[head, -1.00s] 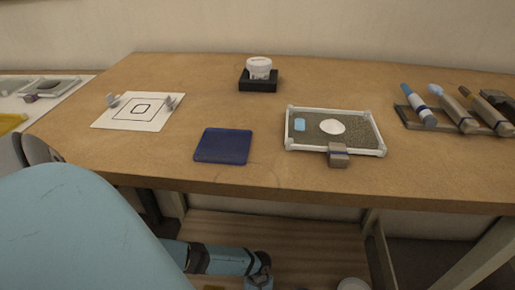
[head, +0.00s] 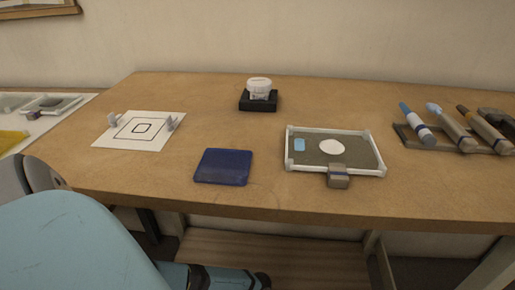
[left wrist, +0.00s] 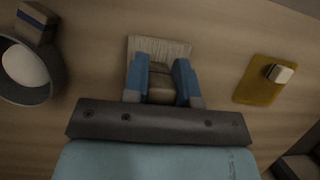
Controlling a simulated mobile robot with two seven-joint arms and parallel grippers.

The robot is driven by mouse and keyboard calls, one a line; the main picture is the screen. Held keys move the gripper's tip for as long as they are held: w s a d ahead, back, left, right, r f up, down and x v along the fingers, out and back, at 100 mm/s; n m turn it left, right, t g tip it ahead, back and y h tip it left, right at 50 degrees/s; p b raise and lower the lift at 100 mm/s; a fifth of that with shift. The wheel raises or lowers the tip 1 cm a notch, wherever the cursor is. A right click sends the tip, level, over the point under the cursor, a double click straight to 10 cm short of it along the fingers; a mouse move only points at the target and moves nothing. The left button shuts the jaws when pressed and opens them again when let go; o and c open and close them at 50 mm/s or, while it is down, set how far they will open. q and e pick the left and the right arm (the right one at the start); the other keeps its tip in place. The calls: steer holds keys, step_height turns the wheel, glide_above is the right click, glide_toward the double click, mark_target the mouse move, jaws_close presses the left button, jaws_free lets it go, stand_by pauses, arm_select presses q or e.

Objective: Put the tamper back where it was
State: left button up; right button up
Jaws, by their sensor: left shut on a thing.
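My left gripper (left wrist: 160,85) shows in the left wrist view with its two blue fingers shut on a grey-brown piece (left wrist: 160,94), which I take for the tamper. Its lower part is hidden by the gripper body. A pale, ribbed, fringed patch (left wrist: 158,46) shows just beyond the fingertips; I cannot tell whether it belongs to the held piece. In the head view my left arm runs below the table's front edge and its gripper is out of frame. My right gripper is in no view.
In the wrist view, a round bowl (left wrist: 50,88) and a blue-banded block (left wrist: 36,22) lie left, a yellow mat (left wrist: 247,92) right. On the table (head: 230,195) are a framed tray (head: 355,150), blue pad (head: 223,167), white sheet (head: 112,142), jar (head: 259,88) and tool rack (head: 405,137).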

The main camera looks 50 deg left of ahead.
arm_select(q)
steer(key=shift+f, duration=0.2)
steer(key=o, duration=0.9)
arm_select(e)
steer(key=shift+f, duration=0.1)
arm_select(q)
steer(key=p+v, duration=0.3)
steer(key=v, duration=0.1)
steer(key=shift+r, duration=0.3)
steer(key=p+v, duration=0.3)
steer(key=v, duration=0.4)
steer(key=shift+a+r, duration=0.1)
steer(key=shift+r, duration=0.1)
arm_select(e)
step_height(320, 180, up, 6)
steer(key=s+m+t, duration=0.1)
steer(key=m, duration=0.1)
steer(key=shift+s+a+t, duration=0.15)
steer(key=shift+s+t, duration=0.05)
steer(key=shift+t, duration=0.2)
